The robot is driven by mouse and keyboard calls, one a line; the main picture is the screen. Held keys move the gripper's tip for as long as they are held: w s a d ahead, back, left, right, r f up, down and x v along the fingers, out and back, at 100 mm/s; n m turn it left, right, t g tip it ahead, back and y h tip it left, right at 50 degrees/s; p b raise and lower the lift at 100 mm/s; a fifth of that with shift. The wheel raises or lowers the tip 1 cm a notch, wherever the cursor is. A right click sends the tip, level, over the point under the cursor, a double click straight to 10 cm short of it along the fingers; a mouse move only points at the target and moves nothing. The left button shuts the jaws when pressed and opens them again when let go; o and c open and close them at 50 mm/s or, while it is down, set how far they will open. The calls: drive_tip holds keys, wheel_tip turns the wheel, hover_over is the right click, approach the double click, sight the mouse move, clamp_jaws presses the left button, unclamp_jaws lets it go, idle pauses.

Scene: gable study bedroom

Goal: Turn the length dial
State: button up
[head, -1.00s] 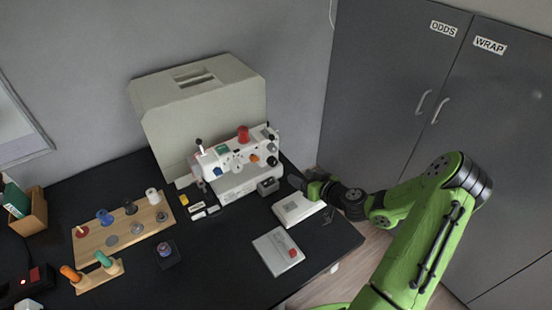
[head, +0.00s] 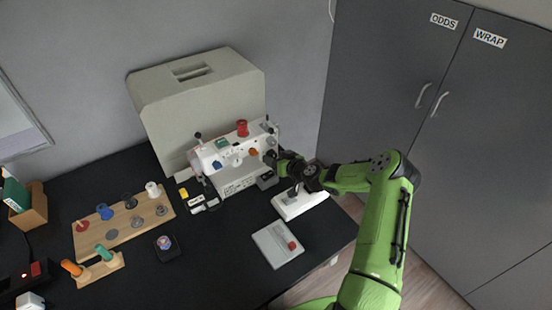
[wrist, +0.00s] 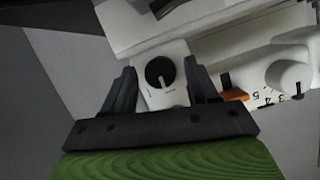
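The white sewing machine (head: 240,179) stands on the dark desk. My gripper (head: 276,160) is at its right end. In the wrist view my gripper (wrist: 163,85) is open, with one finger on each side of a round black dial (wrist: 160,72) with a white mark, on a white face. Gaps show between both fingers and the dial. To the right are an orange lever (wrist: 235,94) and a white numbered dial (wrist: 290,76). The label by the black dial is too small to read, so I cannot tell which is the length dial. My gripper hides part of the machine's right end in the head view.
A beige cover (head: 200,97) stands behind the machine. A wooden spool rack (head: 126,221) is to the left. Grey cabinets (head: 400,110) stand to the right.

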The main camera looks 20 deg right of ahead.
drive_tip(key=c, duration=0.9)
drive_tip(key=shift+d+f+b, duration=0.1)
drive_tip(key=shift+f+b, duration=0.05)
drive_tip(key=shift+b, duration=0.4)
drive_tip(key=shift+m+y, duration=0.4)
drive_tip(key=shift+m, duration=0.1)
drive_tip(key=o, duration=1)
drive_tip(key=shift+o, duration=0.2)
drive_tip(key=v, duration=1.6)
drive_tip(key=shift+w, duration=0.15)
